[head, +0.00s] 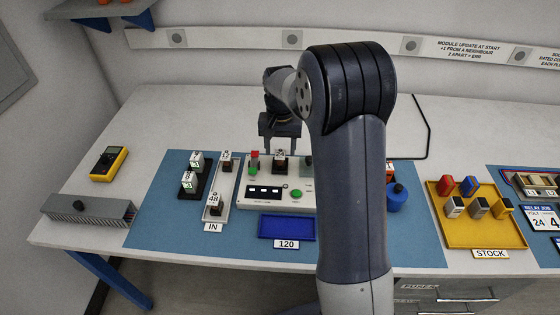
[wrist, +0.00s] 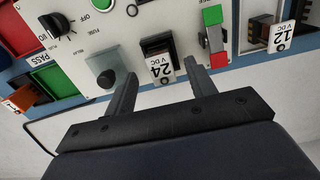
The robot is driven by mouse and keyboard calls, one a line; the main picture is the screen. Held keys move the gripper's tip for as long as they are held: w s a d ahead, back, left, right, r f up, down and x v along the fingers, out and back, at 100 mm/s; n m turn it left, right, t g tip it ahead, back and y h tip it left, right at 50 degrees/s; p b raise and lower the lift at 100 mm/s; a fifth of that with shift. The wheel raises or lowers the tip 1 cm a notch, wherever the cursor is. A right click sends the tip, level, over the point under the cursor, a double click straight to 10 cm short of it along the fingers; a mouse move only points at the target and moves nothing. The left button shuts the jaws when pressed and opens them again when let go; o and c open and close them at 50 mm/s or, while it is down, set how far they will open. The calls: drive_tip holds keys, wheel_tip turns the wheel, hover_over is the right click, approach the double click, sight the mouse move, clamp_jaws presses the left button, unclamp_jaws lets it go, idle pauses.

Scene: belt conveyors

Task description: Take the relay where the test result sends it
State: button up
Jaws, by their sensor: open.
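A dark relay labelled 24 V DC (wrist: 160,66) sits upright in the RELAY socket of the white tester panel (wrist: 97,30). In the head view the relay (head: 281,161) stands at the back of the panel (head: 245,200). My gripper (head: 280,138) is open above it. In the wrist view the two fingers stand to either side of the relay, apart from it. A green and red indicator (wrist: 214,38) stands beside the socket; I cannot tell which part is lit. A green bin marked PASS (wrist: 62,80) lies beside the panel, with a red bin (wrist: 18,35) next to it.
The IN tray (head: 223,190) holds relays, one marked 48. A blue 120 tray (head: 287,228) lies in front of the panel. A yellow STOCK tray (head: 470,236) with several parts is at the right. A grey ribbed block (head: 88,208) and a yellow meter (head: 108,163) are left.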

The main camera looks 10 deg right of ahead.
sight(280, 154)
drive_tip(key=f, duration=0.2)
drive_tip(key=shift+w+f, duration=0.25)
drive_tip(key=shift+f, duration=0.45)
drive_tip(key=c, duration=1.1)
